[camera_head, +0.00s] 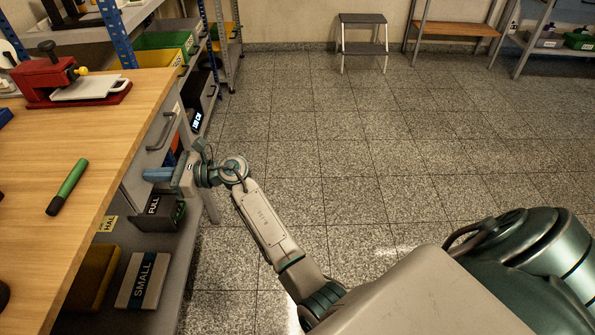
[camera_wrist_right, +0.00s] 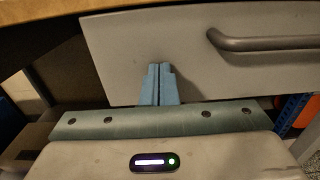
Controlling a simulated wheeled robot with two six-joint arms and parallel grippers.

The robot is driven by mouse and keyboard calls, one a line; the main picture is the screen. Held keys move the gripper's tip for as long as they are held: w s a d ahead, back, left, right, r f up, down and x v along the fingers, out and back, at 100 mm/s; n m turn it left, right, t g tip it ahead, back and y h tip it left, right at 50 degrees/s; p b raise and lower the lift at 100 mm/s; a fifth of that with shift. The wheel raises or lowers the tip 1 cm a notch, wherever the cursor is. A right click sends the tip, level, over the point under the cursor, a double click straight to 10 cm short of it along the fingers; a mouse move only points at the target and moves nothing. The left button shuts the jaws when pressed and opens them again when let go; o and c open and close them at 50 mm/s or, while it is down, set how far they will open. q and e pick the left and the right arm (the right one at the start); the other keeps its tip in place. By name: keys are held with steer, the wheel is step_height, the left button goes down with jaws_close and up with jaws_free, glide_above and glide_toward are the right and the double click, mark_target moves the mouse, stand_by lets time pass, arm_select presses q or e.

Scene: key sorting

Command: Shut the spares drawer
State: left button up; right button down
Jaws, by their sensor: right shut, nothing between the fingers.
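The drawer (camera_head: 135,180) has a plain grey front with a bar handle (camera_head: 162,131) and sits under the edge of the wooden bench. Its front also fills much of the wrist view (camera_wrist_right: 150,40), with the handle to the right of the fingers. No drawer inside shows; I cannot tell whether a small gap is left. No label shows on it. My right gripper (camera_head: 150,174) is shut and empty, its blue fingers pointing at the front's lower part. In the wrist view the fingertips (camera_wrist_right: 160,68) overlap the front; I cannot tell if they touch. My left gripper is not in view.
On the wooden bench (camera_head: 90,130) are a red press (camera_head: 45,78) and a green marker (camera_head: 68,187). Below the gripper are a dark bin marked FULL (camera_head: 155,213) and a box marked SMALL (camera_head: 143,282). The tiled floor to the right is clear up to a step stool (camera_head: 363,45).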

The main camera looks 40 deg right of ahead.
steer(key=shift+w+a+r, duration=0.1)
steer(key=shift+r, duration=0.25)
